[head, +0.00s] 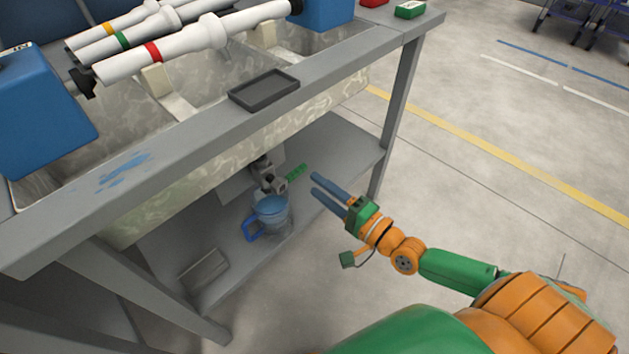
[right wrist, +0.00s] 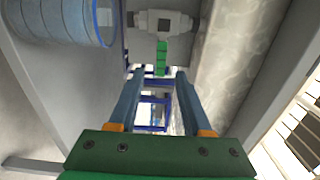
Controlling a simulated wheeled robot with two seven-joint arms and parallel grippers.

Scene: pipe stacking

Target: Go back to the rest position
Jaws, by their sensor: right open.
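My right gripper (head: 322,190) is in front of the bench, at the height of the space under the basin. Its two blue fingers are apart with nothing between them, as the right wrist view (right wrist: 155,90) also shows. A valve with a green handle (head: 296,172) is just beyond the fingertips, and the handle also shows in the right wrist view (right wrist: 161,58). A blue-lidded jug (head: 272,212) stands under the valve on the lower shelf. My left gripper is not in the head view.
The bench (head: 200,130) holds a basin with several white pipes (head: 180,40) across it. A black tray (head: 264,90) sits on the bench's front rim. A bench leg (head: 396,110) stands behind the gripper. The floor (head: 500,180) to the right is clear.

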